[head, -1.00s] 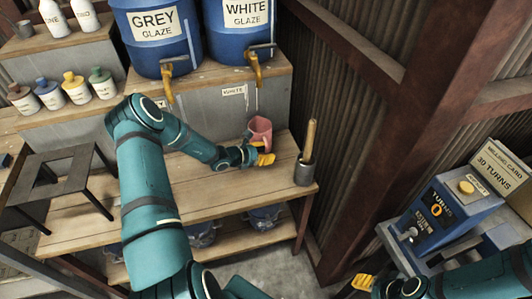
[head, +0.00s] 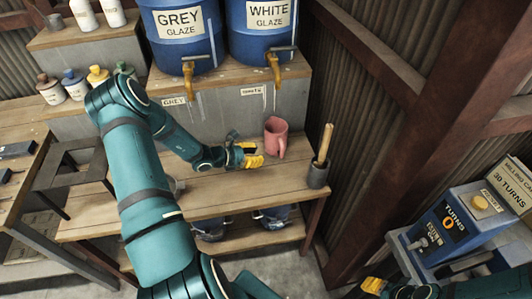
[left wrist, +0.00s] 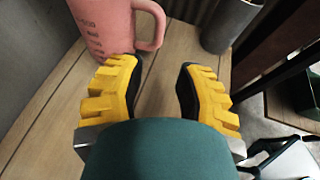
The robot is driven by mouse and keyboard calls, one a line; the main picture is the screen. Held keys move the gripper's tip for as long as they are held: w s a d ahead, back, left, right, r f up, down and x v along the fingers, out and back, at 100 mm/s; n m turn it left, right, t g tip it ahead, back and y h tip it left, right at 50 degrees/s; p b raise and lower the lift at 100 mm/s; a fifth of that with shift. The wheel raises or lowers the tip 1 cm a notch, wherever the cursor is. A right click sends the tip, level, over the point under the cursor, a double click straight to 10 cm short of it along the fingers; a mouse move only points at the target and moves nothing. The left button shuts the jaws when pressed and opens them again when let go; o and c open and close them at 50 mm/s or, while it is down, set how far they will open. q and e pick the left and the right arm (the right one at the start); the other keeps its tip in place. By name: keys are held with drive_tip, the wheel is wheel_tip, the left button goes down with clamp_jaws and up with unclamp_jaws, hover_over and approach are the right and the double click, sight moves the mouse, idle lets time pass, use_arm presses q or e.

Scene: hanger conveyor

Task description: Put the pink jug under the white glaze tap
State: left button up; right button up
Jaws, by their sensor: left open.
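The pink jug (head: 276,138) stands upright on the wooden bench (head: 225,190), roughly in line below the white glaze tap (head: 274,68) of the blue WHITE GLAZE barrel (head: 262,38). Its handle faces the bench front. My left gripper (head: 254,155) is open and empty, just left of the jug and in front of it. In the left wrist view the jug (left wrist: 102,25) is beyond the yellow fingers (left wrist: 158,80), its handle lying outside the gap between them. My right gripper (head: 372,285) shows only partly at the bottom edge; its jaw opening is unclear.
A dark pot (head: 318,173) with a wooden stick stands right of the jug. The blue GREY GLAZE barrel (head: 182,35) has its own tap (head: 188,80) to the left. A blue turns counter box (head: 450,220) is at right. The bench front left of the pot has free room.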

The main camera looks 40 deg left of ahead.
use_arm(q)
drive_tip(key=s+d+f+m+g, duration=0.1)
drive_tip(key=s+d+m+g, duration=0.2)
drive_tip(key=d+m, duration=0.6)
drive_tip(key=s+d+f+m+g+y, duration=0.1)
drive_tip(key=s+d+f+m+g, duration=0.1)
drive_tip(key=s+d+m+g, duration=0.2)
drive_tip(key=s+d+f+m+g+y, duration=0.1)
drive_tip(key=s+d+m+g, duration=0.2)
drive_tip(key=s+d+m, duration=0.5)
drive_tip(key=d+m, duration=0.7)
drive_tip(key=d, duration=0.4)
drive_tip(key=shift+s+d+f+m, duration=0.15)
drive_tip(key=shift+s+d+m, duration=0.1)
drive_tip(key=shift+d+m, duration=0.15)
